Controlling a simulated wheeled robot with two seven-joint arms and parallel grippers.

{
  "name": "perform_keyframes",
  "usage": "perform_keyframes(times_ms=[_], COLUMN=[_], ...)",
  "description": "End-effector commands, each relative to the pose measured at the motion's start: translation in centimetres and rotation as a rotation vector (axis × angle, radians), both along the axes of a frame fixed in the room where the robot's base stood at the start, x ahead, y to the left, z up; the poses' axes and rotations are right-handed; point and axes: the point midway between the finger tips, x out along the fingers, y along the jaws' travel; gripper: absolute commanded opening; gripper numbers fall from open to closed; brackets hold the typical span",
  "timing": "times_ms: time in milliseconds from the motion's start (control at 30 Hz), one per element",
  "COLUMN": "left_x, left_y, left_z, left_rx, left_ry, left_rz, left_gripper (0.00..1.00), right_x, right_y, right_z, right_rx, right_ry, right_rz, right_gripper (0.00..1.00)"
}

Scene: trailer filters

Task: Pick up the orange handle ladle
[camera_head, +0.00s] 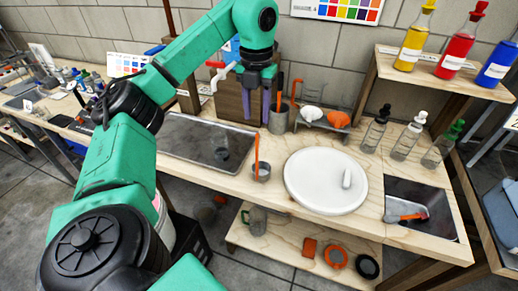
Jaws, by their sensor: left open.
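A small grey cup (262,173) with an upright orange handle (256,148) stands on the wooden worktop, left of the white round plate; it looks like the ladle. I cannot tell whether the handle is fixed to the cup or only stands in it. My left gripper (257,108) points down above and behind it, near the back of the worktop. Its two purple fingers are apart, with nothing seen between them. My right gripper is not in view.
A grey holder (278,121) with upright tools stands just right of my left gripper. A white round plate (310,195) lies right of the cup. Several bottles and a metal tray (430,205) with an orange-ended tool are at right. A dark sink-like panel (185,145) is at left.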

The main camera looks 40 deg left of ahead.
Motion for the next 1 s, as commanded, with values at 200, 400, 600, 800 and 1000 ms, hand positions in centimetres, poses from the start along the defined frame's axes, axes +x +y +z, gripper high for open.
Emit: perform_keyframes(times_ms=[200,400,600,800,1000], left_x=[0.0,0.1,0.2,0.3,0.3], left_y=[-0.1,0.0,0.4,0.3,0.3], left_z=[-6.2,-8.4,-12.1,-12.8,-12.8], left_rx=[-0.002,-0.002,-0.003,-0.004,-0.005], left_ry=[0.003,0.002,0.001,-0.003,-0.003], left_rz=[-0.007,-0.007,-0.010,-0.010,-0.010], left_gripper=[0.45,0.45,0.45,0.45,0.00], right_x=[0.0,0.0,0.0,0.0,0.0], right_y=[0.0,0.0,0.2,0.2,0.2], right_z=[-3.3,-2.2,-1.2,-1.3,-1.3], right_rx=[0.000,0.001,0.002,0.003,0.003], right_ry=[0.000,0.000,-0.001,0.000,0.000], right_rz=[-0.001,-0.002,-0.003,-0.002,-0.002], right_gripper=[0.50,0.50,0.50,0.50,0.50])
